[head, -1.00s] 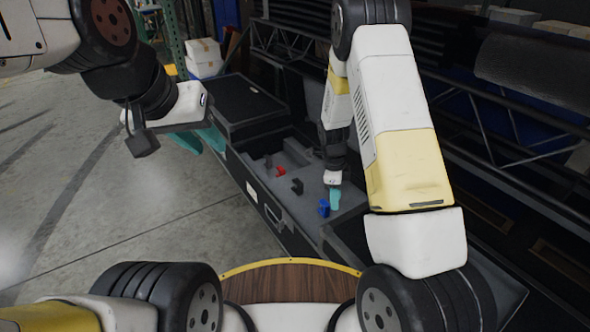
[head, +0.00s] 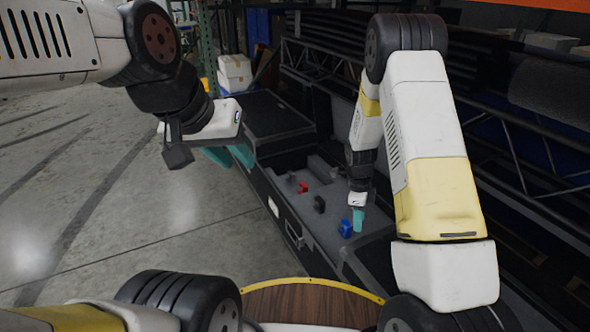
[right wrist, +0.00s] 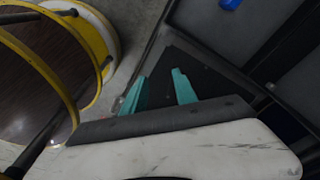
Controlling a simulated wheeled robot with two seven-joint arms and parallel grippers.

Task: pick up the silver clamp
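A small dark grey piece (head: 291,178) lies at the far end of the grey-lined open case (head: 330,238); I cannot tell whether it is the silver clamp. A red clamp (head: 303,187), a black clamp (head: 319,204) and a blue clamp (head: 345,228) lie nearer in the same case. My right gripper (head: 358,220), with teal fingers, is just right of the blue clamp in the head view. In the right wrist view its fingers (right wrist: 158,91) are apart with nothing between them. My left gripper (head: 229,156) is open and empty, left of the case.
A closed black case lid (head: 270,120) lies beyond the open compartment. Metal trusses (head: 470,125) and stacked dark gear stand along the right. White boxes (head: 235,72) sit at the back. The concrete floor (head: 120,200) on the left is clear.

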